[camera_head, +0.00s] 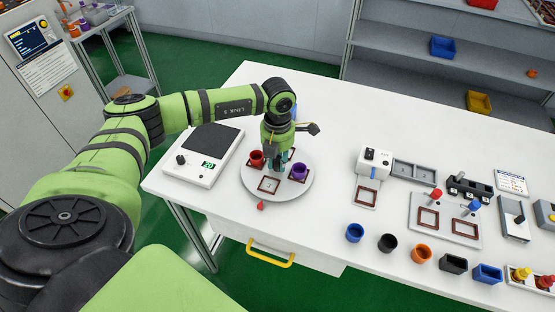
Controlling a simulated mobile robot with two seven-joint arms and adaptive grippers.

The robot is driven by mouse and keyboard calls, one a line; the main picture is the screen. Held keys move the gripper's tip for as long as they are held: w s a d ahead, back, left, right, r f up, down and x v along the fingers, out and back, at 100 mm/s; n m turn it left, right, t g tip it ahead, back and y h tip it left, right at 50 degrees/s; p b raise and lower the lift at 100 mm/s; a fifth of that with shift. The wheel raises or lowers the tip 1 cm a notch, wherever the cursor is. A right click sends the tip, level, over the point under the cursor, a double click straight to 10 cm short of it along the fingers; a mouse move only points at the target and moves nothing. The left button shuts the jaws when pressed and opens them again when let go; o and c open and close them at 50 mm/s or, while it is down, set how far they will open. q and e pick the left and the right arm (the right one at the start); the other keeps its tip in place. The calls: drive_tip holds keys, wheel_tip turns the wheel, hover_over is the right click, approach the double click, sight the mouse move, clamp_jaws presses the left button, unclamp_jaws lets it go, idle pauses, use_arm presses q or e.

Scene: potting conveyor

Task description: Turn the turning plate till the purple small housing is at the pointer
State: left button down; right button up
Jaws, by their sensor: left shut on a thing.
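The round grey turning plate (285,192) lies on the white table with brown-framed square places on it. The purple small housing (299,172) sits on its right side, and a red small housing (257,159) on its left side. The front place (269,185) is empty. The small red pointer (260,206) is on the table at the plate's front edge, nearest the empty place. My left gripper (276,166) points down over the plate's middle, between the housings, shut on what appears to be its centre knob, mostly hidden by the fingers. My right gripper is not in view.
A scale (202,158) stands left of the plate. A small white device (374,162) and a fixture board (450,222) stand to the right. Several loose housings, including a blue one (355,232), line the front edge.

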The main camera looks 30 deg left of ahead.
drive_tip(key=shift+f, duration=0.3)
